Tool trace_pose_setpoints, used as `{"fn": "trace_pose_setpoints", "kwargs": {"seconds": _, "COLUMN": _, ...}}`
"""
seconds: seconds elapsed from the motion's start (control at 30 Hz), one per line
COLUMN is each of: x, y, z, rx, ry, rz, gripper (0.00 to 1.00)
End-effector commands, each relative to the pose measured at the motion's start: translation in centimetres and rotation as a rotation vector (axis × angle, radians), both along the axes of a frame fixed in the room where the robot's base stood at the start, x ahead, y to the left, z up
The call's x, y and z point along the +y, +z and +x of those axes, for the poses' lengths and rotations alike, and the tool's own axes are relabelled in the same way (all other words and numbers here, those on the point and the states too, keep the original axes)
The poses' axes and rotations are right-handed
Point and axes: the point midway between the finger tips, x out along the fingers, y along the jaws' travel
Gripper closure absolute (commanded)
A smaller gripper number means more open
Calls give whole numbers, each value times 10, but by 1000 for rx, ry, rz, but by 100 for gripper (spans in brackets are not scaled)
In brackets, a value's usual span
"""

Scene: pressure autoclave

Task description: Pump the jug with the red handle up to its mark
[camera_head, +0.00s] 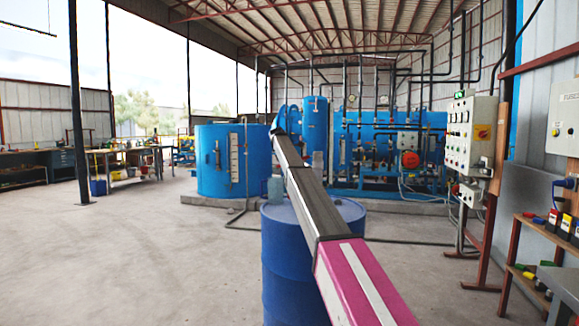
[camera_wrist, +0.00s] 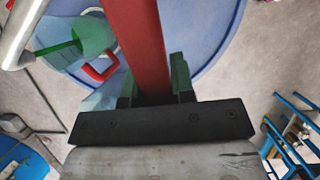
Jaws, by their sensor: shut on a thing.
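In the wrist view my gripper (camera_wrist: 153,90) is shut on a long red bar (camera_wrist: 140,35), with a green finger on either side. The bar runs up out of the picture. Left of it a red loop handle (camera_wrist: 103,72) shows beside a pale, see-through vessel, partly hidden by the bar and gripper. A green shape (camera_wrist: 95,36) lies just above that handle. The level and any mark cannot be read. In the head view a small teal vessel (camera_head: 276,190) stands on the blue drum (camera_head: 290,262); my arm crosses in front and my gripper cannot be made out.
A curved metal pipe (camera_wrist: 20,32) is at the upper left of the wrist view. A large blue tank (camera_head: 215,165) and piping stand behind the drum. A control panel (camera_head: 470,130) and a shelf (camera_head: 535,235) are at right.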

Motion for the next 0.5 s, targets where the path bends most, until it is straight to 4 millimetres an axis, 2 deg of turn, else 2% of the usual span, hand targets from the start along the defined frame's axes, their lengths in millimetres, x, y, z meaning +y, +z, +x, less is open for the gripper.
{"fn": "trace_pose_setpoints", "kwargs": {"seconds": 0.4, "x": 0, "y": -1, "z": 0, "rx": 2, "ry": 0, "rz": -7, "gripper": 100}}
{"fn": "trace_pose_setpoints", "kwargs": {"seconds": 0.43, "x": 0, "y": -1, "z": 0, "rx": 2, "ry": 0, "rz": -7, "gripper": 70}}
{"fn": "trace_pose_setpoints", "kwargs": {"seconds": 0.5, "x": 0, "y": -1, "z": 0, "rx": 2, "ry": 0, "rz": -7, "gripper": 51}}
